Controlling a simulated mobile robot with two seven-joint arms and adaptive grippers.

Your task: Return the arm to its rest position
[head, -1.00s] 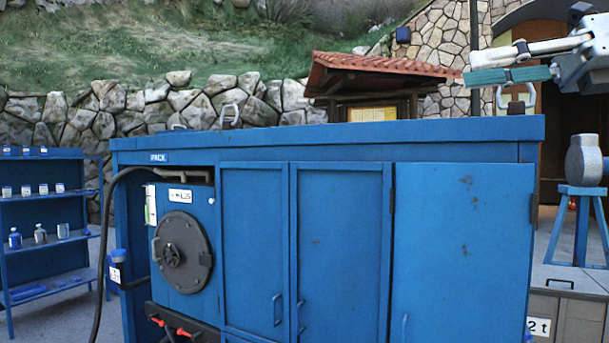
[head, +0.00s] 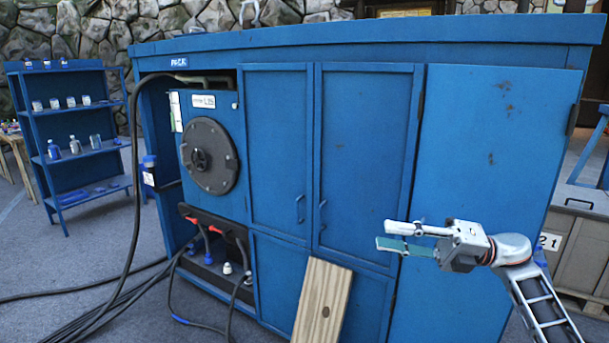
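My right gripper (head: 386,235) is in front of the blue cabinet's large right door (head: 490,170), pointing left. Its white upper finger and green lower finger show a gap between them, with nothing held. My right arm (head: 540,305) comes up from the lower right corner. My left gripper and arm are out of the picture.
The blue cabinet (head: 275,130) fills the middle, with a dark round reel cover (head: 208,157) on its left part. A wooden board (head: 322,300) leans at its front. Black cables (head: 105,310) lie on the floor at left. A blue shelf (head: 85,130) stands behind them.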

